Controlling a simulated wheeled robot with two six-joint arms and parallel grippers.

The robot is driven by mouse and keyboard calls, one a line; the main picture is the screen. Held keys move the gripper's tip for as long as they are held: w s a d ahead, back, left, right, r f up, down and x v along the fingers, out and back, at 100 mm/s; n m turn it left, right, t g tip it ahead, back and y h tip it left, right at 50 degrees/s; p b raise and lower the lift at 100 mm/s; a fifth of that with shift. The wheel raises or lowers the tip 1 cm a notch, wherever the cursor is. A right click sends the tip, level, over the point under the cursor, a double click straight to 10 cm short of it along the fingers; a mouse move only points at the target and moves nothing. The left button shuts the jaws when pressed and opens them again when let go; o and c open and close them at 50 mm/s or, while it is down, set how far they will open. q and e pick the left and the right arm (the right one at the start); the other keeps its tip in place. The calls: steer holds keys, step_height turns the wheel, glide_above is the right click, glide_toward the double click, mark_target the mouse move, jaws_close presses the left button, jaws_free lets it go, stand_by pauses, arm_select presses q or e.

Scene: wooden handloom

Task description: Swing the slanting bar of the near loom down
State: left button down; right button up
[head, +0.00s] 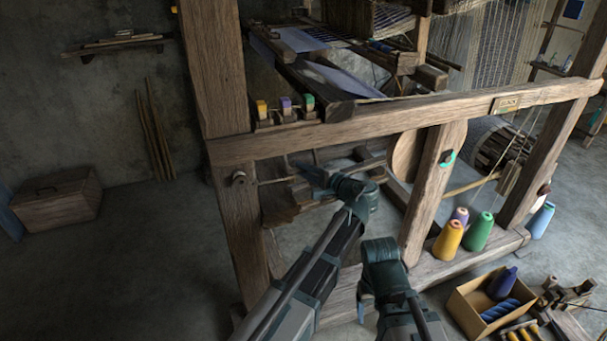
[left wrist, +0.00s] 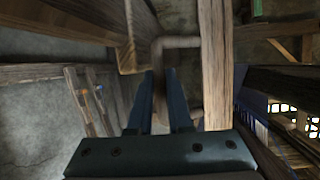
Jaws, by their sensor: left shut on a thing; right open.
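The slanting bar (head: 277,180) of the near loom is a thin rod that runs from a round pivot (head: 239,178) on the left post, rising a little to the right under the top rail. My left gripper (head: 314,174) reaches in under the rail and is shut at the bar; its fingers partly hide it. In the left wrist view the two dark fingers (left wrist: 161,95) stand close together on a narrow piece, near a bent grey rod (left wrist: 182,42). My right gripper (head: 381,251) is lower and to the right, apart from the bar; its fingertips are hard to make out.
The loom's top rail (head: 330,127) and left post (head: 222,80) frame the space around my left arm. Yarn cones (head: 449,240) stand on the lower beam at right, with a cardboard box (head: 470,308) before it. The floor at left is clear up to a wooden chest (head: 57,203).

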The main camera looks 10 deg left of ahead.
arm_select(q)
steer(key=shift+s+f, duration=0.15)
steer(key=c, duration=0.8)
jaws_free()
steer(key=shift+c, duration=0.2)
